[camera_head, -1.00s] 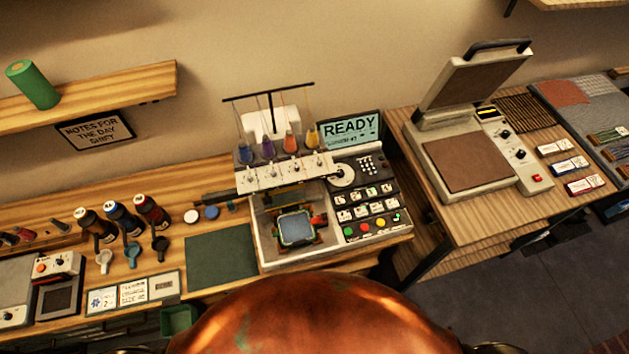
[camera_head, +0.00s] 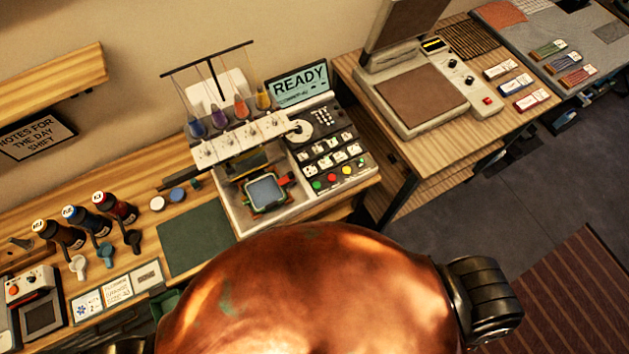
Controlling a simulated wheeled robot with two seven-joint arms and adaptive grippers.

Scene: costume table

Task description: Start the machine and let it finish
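The embroidery machine (camera_head: 275,219) stands on the wooden table in the middle of the head view. Its screen (camera_head: 299,82) reads READY, with a smaller line below that is hard to read. A hoop (camera_head: 266,192) with blue-grey fabric sits in the machine's bay under the needle heads. Several coloured thread cones (camera_head: 241,107) stand on top. The control panel has a green button (camera_head: 317,186), a red button (camera_head: 332,178) and an amber button (camera_head: 347,170), plus a keypad and several white pattern keys. Neither gripper shows in the view.
A heat press (camera_head: 422,98) with its lid raised stands on the table to the right. Dark bottles (camera_head: 72,235), small cups, cards (camera_head: 117,289) and a green mat (camera_head: 194,242) lie left of the machine. A gap separates the two tables. A striped rug (camera_head: 560,300) lies at lower right.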

